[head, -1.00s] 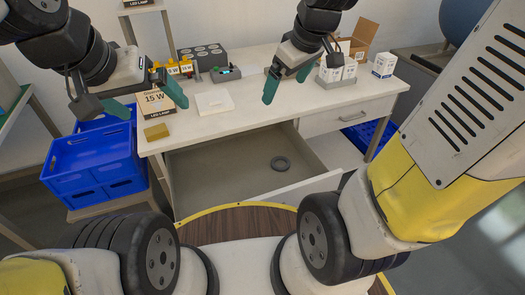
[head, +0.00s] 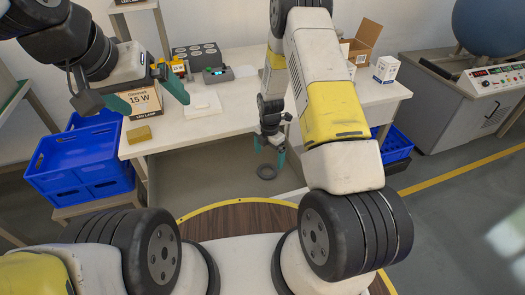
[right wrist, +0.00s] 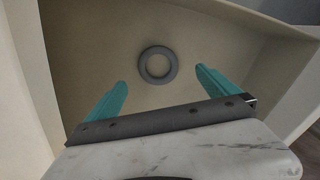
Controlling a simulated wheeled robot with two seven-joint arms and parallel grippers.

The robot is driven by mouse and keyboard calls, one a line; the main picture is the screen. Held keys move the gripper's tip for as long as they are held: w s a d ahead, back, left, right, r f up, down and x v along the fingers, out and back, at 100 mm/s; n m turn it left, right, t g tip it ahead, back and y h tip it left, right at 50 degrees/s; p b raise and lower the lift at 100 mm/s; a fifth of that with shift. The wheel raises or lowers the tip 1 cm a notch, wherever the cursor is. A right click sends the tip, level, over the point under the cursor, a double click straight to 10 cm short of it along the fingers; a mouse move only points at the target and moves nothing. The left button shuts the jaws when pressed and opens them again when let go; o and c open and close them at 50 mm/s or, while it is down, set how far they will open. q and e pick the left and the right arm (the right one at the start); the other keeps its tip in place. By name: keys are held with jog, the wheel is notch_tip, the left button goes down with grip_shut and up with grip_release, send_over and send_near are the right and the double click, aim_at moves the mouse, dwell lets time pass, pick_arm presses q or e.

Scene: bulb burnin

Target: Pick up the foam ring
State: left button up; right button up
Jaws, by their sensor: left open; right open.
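The dark grey foam ring (head: 267,172) lies flat on the floor of the open drawer (head: 210,180). It also shows in the right wrist view (right wrist: 158,65), ahead of and between the two teal fingertips. My right gripper (head: 269,152) is open and empty, inside the drawer's opening and just above the ring, fingers pointing down. In the right wrist view the fingers (right wrist: 160,85) stand apart on either side, not touching the ring. My left gripper (head: 150,97) is open and empty above the left part of the table, far from the ring.
The white table (head: 225,120) carries an LED lamp box (head: 143,104), a yellow block (head: 139,135), a dark tray (head: 197,57) and small boxes. Blue crates (head: 80,165) stand at the left. Drawer walls (right wrist: 285,60) surround the ring. My right arm covers part of the table.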

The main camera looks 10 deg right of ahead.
aim_at(267, 173)
jog(key=f, duration=0.7)
jog(key=shift+w+a+f, duration=0.1)
jog(key=shift+a+f, duration=0.1)
jog(key=shift+f, duration=0.1)
jog(key=c, duration=1.4)
